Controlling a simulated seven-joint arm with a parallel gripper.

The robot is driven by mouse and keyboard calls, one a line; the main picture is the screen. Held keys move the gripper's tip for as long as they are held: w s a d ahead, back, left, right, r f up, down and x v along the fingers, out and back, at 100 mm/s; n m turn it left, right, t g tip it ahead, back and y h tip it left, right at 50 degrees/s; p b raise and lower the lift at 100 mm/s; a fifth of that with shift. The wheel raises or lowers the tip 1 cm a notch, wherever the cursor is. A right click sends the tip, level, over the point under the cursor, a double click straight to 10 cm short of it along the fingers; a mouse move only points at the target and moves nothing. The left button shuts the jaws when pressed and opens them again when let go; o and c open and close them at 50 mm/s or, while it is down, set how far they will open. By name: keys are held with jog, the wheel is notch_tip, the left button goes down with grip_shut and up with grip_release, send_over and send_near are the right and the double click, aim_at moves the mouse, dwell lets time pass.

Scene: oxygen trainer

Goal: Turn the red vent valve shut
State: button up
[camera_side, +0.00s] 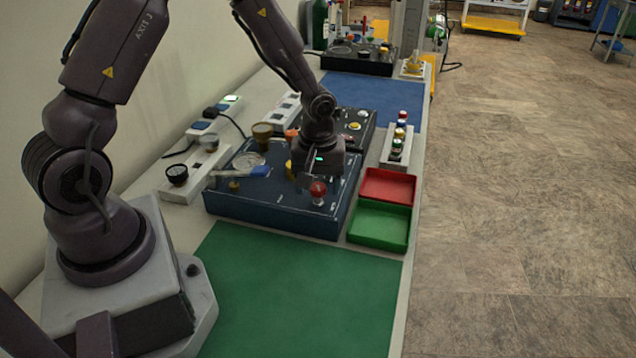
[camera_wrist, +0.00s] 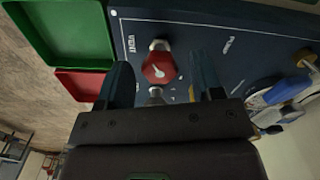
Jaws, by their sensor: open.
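The red vent valve (camera_side: 318,189) stands on the front right part of the dark blue panel box (camera_side: 270,222) in the side view. In the wrist view the red valve knob (camera_wrist: 157,68) has a white pointer mark and sits beside the printed word VENT. My gripper (camera_side: 307,181) is low over the panel, close to the valve. In the wrist view my gripper (camera_wrist: 162,66) is open, with one dark finger on each side of the knob in the picture. Gaps show between the fingers and the knob. I cannot tell whether the fingertips are down at knob height.
A red tray (camera_side: 388,186) and a green tray (camera_side: 379,225) lie right of the panel. A blue-handled item (camera_side: 257,171), a gauge and other fittings crowd the panel's left side. The green mat (camera_side: 297,290) in front is clear.

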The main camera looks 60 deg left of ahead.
jog(key=shift+f, duration=0.15)
jog(key=c, duration=0.9)
